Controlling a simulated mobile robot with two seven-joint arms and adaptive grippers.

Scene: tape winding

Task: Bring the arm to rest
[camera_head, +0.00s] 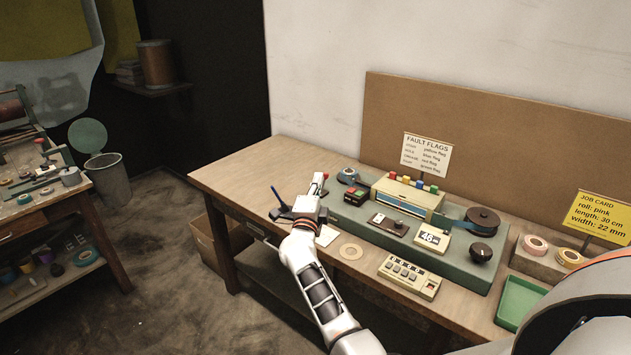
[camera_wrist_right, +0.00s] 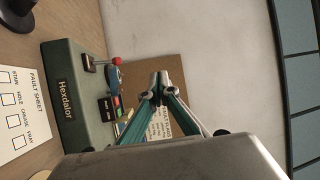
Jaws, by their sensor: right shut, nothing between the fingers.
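My right arm (camera_head: 315,275) reaches up from the lower middle of the head view. Its gripper (camera_head: 317,186) is held over the workbench by the left end of the green winding machine (camera_head: 455,264). In the right wrist view the two fingers (camera_wrist_right: 160,80) meet at their tips, with nothing visible between them. The machine's end, marked Hexdalor (camera_wrist_right: 65,99), lies to the left of the fingers there, with a red-knobbed lever (camera_wrist_right: 118,62) and a block of buttons (camera_wrist_right: 108,108). My left gripper is not in view.
A fault sheet (camera_wrist_right: 20,112) lies on the wooden bench (camera_head: 245,172). A cardboard ring (camera_head: 351,251), a keypad box (camera_head: 409,277) and a green tray (camera_head: 521,301) stand along the front. Sign cards and a brown backboard (camera_head: 480,130) rise behind. The bench's far left is clear.

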